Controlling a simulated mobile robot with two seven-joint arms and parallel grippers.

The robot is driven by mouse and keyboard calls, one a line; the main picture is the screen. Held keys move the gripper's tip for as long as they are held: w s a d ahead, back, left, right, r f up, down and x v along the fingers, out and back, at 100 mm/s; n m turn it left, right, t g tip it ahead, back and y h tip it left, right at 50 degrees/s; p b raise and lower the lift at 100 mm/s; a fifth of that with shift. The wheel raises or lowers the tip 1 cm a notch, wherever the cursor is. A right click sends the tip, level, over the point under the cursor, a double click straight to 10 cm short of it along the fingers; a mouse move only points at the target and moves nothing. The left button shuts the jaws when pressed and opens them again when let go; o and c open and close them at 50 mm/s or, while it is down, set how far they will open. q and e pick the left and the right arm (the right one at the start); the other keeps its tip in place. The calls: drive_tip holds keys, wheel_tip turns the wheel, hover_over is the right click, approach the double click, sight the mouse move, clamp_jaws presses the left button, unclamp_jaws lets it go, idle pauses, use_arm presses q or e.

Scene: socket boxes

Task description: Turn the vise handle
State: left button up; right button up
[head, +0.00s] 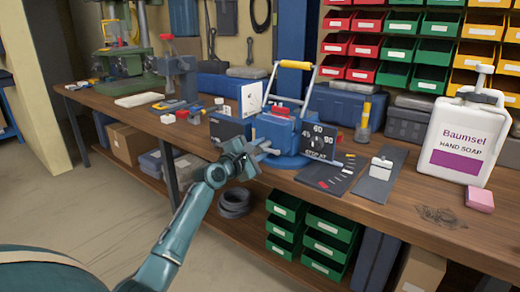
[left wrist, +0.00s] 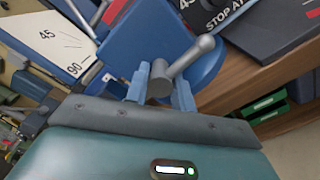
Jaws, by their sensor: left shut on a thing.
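The blue vise (head: 277,132) stands on a round blue base at the front of the workbench, in the middle of the head view. Its handle is a grey metal bar with a rounded end, and it also shows in the left wrist view (left wrist: 190,57). There the bar slants up to the right from a thick grey hub (left wrist: 160,82). My left gripper (head: 254,157) reaches the front of the vise. Its two light-blue fingers (left wrist: 161,89) sit on either side of the hub, shut on the handle. My right gripper is not in view.
A black dial panel (head: 322,140) marked STOP AT stands right of the vise. The wooden workbench (head: 430,228) also holds a hand soap bottle (head: 466,135), a pink block (head: 480,199) and a green machine (head: 130,62). Green bins (head: 325,237) sit on the shelf below.

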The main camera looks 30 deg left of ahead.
use_arm(q)
drive_tip(key=shift+c, duration=0.7)
drive_tip(key=shift+m, duration=0.4)
